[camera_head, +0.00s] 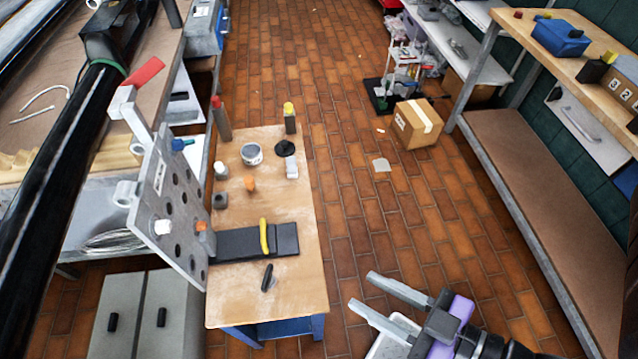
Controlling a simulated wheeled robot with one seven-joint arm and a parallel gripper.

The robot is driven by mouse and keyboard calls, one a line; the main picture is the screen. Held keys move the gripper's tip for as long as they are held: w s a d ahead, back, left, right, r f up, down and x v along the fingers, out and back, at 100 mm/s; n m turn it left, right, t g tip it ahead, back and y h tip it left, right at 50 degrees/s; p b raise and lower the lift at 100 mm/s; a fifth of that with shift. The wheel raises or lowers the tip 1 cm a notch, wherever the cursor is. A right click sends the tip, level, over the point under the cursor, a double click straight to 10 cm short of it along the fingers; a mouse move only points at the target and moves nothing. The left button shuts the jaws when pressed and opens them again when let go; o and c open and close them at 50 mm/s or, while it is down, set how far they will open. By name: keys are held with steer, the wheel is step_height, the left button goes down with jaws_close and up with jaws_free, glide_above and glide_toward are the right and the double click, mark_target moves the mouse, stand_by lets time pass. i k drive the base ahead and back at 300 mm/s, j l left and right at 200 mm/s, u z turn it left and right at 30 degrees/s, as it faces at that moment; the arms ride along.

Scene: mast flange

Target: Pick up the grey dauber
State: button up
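I cannot tell for sure which item is the grey dauber. Several small items stand on the wooden table (295,215). A dark bottle with a yellow top (290,121) stands at the far right. My gripper (361,290) is at the lower right, off the table's right edge. Its two fingers are apart, with nothing between them.
A tilted flange plate with holes (178,205) rises along the table's left side. A dark mat (238,245) bears a yellow tool (264,236). A grey tin (251,154), orange piece (250,184) and black item (267,277) are nearby. The brick floor between table and right bench is mostly clear.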

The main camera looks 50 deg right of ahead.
mark_target(292, 169)
steer(key=k+u, duration=0.35)
steer(key=u, duration=0.15)
steer(key=k+j+u, duration=0.25)
steer(key=u, duration=0.25)
steer(key=l+u, duration=0.7)
steer(key=l, duration=0.15)
steer(key=l+u, duration=0.4)
steer(key=k+l, duration=0.1)
steer(key=l, duration=0.55)
steer(key=k+l, duration=0.1)
steer(key=l, duration=1.25)
steer(key=k+l, duration=0.15)
steer(key=l, duration=0.5)
